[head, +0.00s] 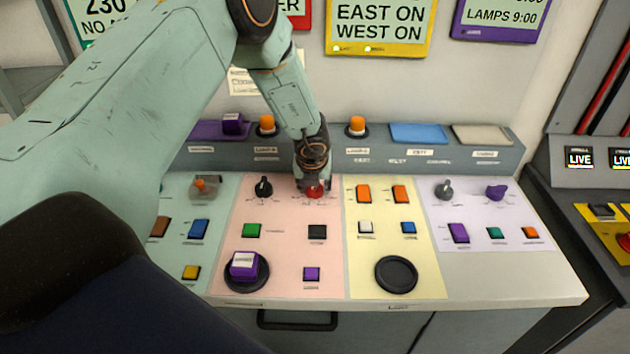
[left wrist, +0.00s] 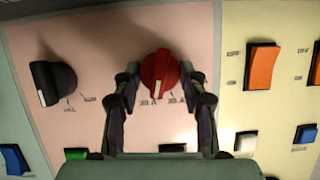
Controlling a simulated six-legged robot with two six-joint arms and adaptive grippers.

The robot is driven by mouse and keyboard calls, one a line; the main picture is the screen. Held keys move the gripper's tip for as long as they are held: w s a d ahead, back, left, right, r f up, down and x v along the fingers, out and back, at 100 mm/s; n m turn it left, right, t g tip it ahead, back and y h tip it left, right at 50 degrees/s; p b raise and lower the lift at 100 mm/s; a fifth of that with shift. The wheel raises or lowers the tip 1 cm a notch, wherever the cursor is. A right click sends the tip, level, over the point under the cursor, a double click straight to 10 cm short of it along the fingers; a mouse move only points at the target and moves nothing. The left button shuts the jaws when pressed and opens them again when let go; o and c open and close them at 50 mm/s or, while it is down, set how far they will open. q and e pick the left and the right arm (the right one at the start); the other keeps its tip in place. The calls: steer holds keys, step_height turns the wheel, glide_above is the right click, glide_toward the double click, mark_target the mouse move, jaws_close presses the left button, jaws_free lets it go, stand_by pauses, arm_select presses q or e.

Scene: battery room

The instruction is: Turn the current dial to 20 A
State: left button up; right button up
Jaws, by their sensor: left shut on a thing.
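The red dial (head: 315,191) sits at the top right of the pink panel (head: 281,287). In the left wrist view the red dial (left wrist: 159,75) stands between my fingertips, with a white pointer mark near its lower edge. In the head view the gripper hides most of the dial. My right gripper is in neither view.
A black knob (head: 263,187) is left of the dial, with a green switch (head: 251,230) and black switch (head: 317,232) below. Orange rocker switches (head: 363,193) stand close on the right, on the yellow panel (head: 374,240). A purple block (head: 243,266) sits at the front.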

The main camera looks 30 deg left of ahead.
arm_select(q)
steer(key=shift+w+r+m+t+p, duration=0.1)
steer(key=shift+r+m+t+p, duration=0.15)
steer(key=shift+m+p, duration=0.45)
steer(key=shift+a+f, duration=0.1)
steer(key=o, duration=1.1)
steer(key=shift+o, duration=0.2)
steer(key=v, duration=1.2)
steer(key=shift+a, duration=0.15)
